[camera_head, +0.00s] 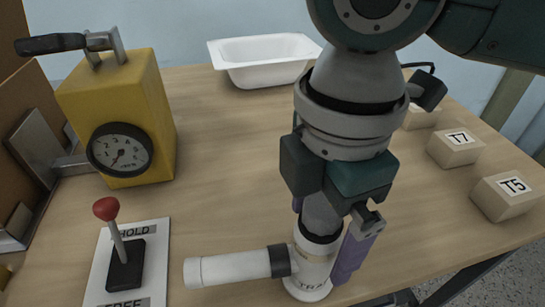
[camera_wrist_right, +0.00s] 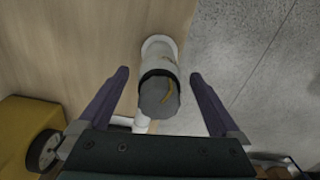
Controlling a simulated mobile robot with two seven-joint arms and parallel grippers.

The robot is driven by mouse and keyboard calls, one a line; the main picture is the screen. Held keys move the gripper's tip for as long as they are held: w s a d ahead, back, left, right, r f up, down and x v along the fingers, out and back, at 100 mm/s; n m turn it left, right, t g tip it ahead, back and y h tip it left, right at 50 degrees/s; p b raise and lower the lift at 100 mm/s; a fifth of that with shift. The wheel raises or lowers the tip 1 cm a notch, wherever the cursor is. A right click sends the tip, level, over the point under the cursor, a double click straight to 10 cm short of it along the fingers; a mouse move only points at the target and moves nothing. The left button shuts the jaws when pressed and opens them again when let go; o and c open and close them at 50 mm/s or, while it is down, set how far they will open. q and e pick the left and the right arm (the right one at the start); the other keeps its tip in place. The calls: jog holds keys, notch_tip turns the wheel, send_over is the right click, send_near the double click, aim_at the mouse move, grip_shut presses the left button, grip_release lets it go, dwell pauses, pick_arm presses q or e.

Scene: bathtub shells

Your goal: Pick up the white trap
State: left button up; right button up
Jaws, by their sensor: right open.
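The white trap (camera_head: 230,268) stands on the table near its front edge, below my right arm. It has an upright body with a grey upper part, a dark collar and a white side pipe pointing left; lettering on it is partly hidden. In the wrist view the trap (camera_wrist_right: 160,59) shows end-on between the fingers. My right gripper (camera_head: 325,246) is open, pointing down, with one purple finger on each side of the upright part. In the wrist view there are gaps between the right gripper (camera_wrist_right: 160,76) fingers and the trap. My left gripper is not in view.
A yellow box with a gauge (camera_head: 120,120) stands at the left. A red-knobbed lever (camera_head: 120,250) sits on a lettered plate at front left. A white tub (camera_head: 265,60) is at the back. Blocks T7 (camera_head: 456,149) and T5 (camera_head: 505,196) lie at the right. The table middle is clear.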

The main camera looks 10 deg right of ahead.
notch_tip(320, 180, down, 4)
jog(key=shift+a+r, duration=0.1)
jog(key=shift+r, duration=0.15)
jog(key=shift+c, duration=0.3)
grip_shut()
dwell(0.3)
